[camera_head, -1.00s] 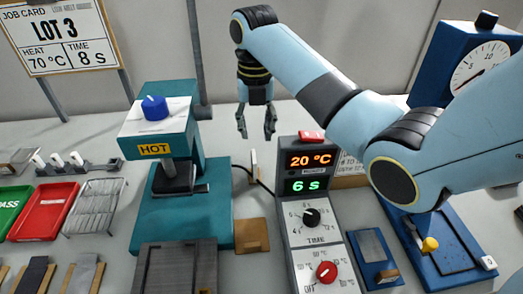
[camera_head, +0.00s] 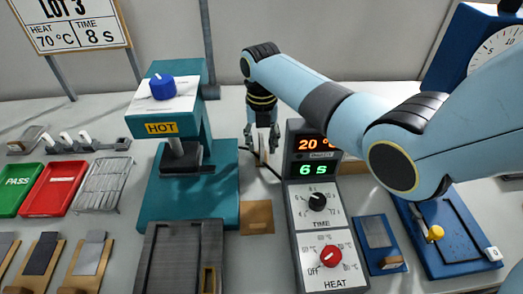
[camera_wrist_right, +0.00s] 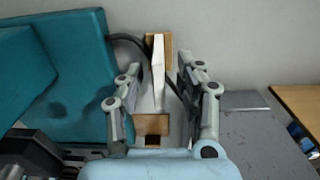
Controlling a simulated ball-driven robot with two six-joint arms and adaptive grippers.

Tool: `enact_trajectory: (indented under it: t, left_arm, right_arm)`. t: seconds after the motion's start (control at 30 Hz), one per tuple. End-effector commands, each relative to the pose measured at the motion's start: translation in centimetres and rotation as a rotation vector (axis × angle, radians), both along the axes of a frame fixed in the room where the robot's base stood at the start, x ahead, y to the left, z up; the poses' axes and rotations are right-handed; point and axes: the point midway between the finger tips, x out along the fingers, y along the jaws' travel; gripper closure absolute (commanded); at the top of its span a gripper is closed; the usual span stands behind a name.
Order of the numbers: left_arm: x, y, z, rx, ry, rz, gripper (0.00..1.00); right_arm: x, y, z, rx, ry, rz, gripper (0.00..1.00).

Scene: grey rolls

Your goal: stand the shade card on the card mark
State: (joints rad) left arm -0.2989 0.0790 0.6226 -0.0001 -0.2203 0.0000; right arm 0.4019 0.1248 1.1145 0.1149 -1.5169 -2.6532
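The white shade card (camera_wrist_right: 158,72) stands upright in a small brown wooden holder (camera_wrist_right: 151,126), edge-on to the right wrist view. In the head view the card (camera_head: 263,150) is a thin pale strip, partly hidden. My right gripper (camera_head: 262,144) points down at it, behind the display unit. In the right wrist view the gripper's fingers (camera_wrist_right: 158,82) are open on either side of the card, with gaps visible. A flat brown square (camera_head: 257,217) lies on the table beside the teal press; I cannot tell whether it is the card mark. My left gripper is out of view.
The teal press (camera_head: 180,125), marked HOT, stands left of the right gripper. The display unit (camera_head: 314,170) with two knobs stands in front and to the right. A dark cable (camera_wrist_right: 127,37) runs close by the card.

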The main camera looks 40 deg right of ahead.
Motion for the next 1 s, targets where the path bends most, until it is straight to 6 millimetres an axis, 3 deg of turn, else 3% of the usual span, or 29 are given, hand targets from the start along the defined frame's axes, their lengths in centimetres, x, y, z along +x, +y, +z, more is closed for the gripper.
enact_trajectory:
  t: [0.1,0.4,0.77,1.0]
  left_arm:
    - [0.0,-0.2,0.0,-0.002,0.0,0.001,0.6]
    - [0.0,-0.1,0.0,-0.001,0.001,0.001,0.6]
    - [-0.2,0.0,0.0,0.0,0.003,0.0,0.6]
    - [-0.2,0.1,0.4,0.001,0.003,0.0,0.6]
  right_arm:
    - [0.0,0.0,0.0,0.0,0.0,0.0,0.65]
    - [0.0,0.0,0.1,0.0,0.0,0.0,1.0]
    - [0.1,0.0,0.3,0.0,-0.002,0.0,1.0]
    - [0.2,0.0,4.4,-0.001,-0.005,0.0,1.0]
